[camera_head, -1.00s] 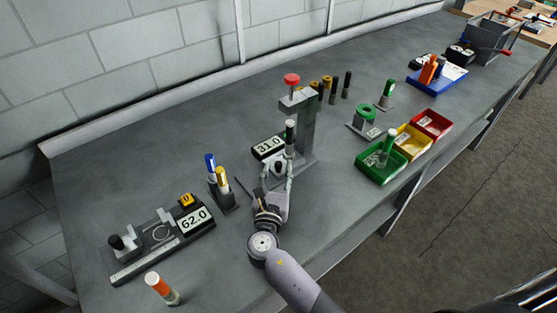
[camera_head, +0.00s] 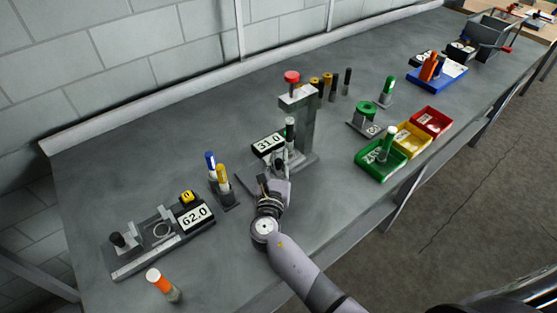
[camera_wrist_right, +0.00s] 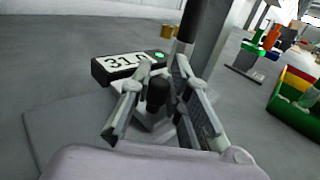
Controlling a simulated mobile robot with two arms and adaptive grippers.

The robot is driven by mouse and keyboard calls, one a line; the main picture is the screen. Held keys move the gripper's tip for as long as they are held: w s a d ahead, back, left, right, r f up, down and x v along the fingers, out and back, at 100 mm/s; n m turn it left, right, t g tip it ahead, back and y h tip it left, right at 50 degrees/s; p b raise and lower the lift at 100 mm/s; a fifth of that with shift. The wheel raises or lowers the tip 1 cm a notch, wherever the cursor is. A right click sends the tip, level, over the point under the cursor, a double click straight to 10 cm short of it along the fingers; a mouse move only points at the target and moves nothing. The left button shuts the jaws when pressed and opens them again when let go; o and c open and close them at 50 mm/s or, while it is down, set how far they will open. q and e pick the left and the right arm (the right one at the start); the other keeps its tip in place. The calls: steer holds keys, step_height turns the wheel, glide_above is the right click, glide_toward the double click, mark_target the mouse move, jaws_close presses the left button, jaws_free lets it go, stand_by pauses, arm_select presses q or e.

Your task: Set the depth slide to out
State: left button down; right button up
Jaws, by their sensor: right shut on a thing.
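The crimper press (camera_head: 308,125) stands upright on the bench, with a red knob (camera_head: 291,77) on top. Its display (camera_head: 268,145) reads 31.0; it also shows in the wrist view (camera_wrist_right: 126,66). My right gripper (camera_head: 277,166) is low at the front of the press base. In the wrist view its fingers (camera_wrist_right: 163,78) are on both sides of a black knob (camera_wrist_right: 157,92) on a small grey block, apparently the depth slide, and are shut on it. The fingers partly hide the slide, and I see no out mark. My left gripper is not in view.
A gauge with display 62.0 (camera_head: 195,217) and a holder with blue and yellow pens (camera_head: 222,182) stand left. Green (camera_head: 370,168), yellow (camera_head: 425,147) and red (camera_head: 443,130) bins lie right. Bench between gripper and green bin is clear.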

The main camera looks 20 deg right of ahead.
jaws_close()
